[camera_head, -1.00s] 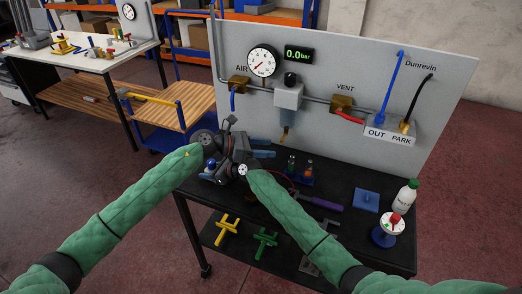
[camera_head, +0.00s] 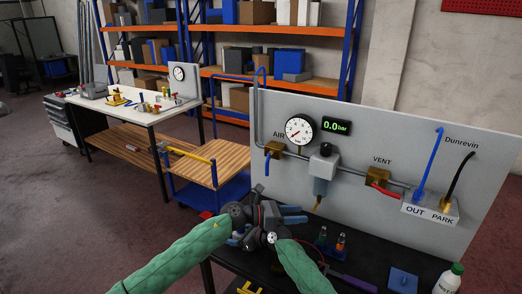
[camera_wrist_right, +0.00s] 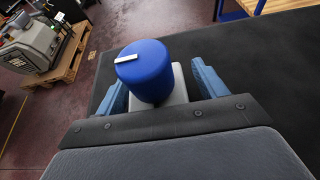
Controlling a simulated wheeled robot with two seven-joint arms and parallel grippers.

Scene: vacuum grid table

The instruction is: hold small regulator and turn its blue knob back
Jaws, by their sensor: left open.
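The small regulator has a round blue knob (camera_wrist_right: 145,70) with a white mark on top and a pale grey body (camera_wrist_right: 178,88). In the right wrist view the body sits between the blue fingers of my right gripper (camera_wrist_right: 160,88), which is shut on it, with the knob standing clear above. In the head view my right gripper (camera_head: 240,238) is small and partly covered, with a bit of the blue knob showing. My left gripper (camera_head: 291,214) is open beside it, its blue fingers pointing right and empty.
A black table (camera_head: 325,272) carries a grey panel (camera_head: 350,130) with a gauge (camera_head: 300,130), a 0.0 bar display (camera_head: 337,125) and pipes. A white bottle (camera_head: 449,279) and a blue block (camera_head: 403,280) are at the right. A wooden-topped cart (camera_head: 215,160) stands behind left.

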